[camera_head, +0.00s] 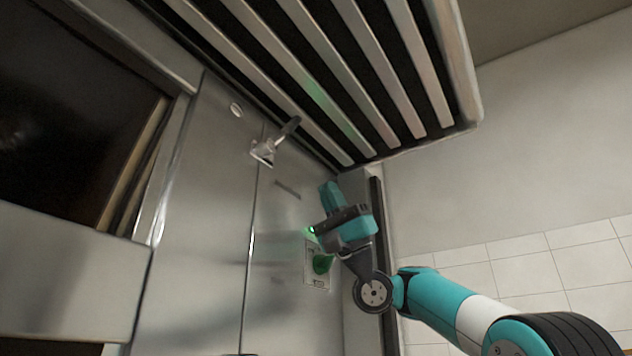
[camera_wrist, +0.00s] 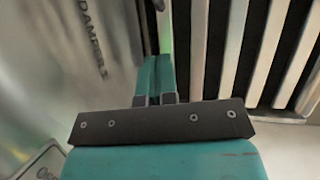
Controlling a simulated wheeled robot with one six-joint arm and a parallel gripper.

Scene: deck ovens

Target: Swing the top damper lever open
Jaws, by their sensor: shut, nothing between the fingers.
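The damper lever (camera_head: 288,129) is a grey handle on a square metal mount, high on the steel oven front, sticking out up and to the right. My gripper (camera_head: 328,187) is below and to the right of it, pointing up, apart from it. In the wrist view my gripper (camera_wrist: 155,70) has its teal fingers together with nothing between them. A pale metal piece at the top edge there may be part of the lever; it is mostly cut off. The panel lettering "DAMPER" (camera_wrist: 88,35) shows at the left.
A slatted hood (camera_head: 330,75) hangs close above the lever. A dark oven window (camera_head: 70,110) is at left. A tiled wall (camera_head: 520,265) is at right.

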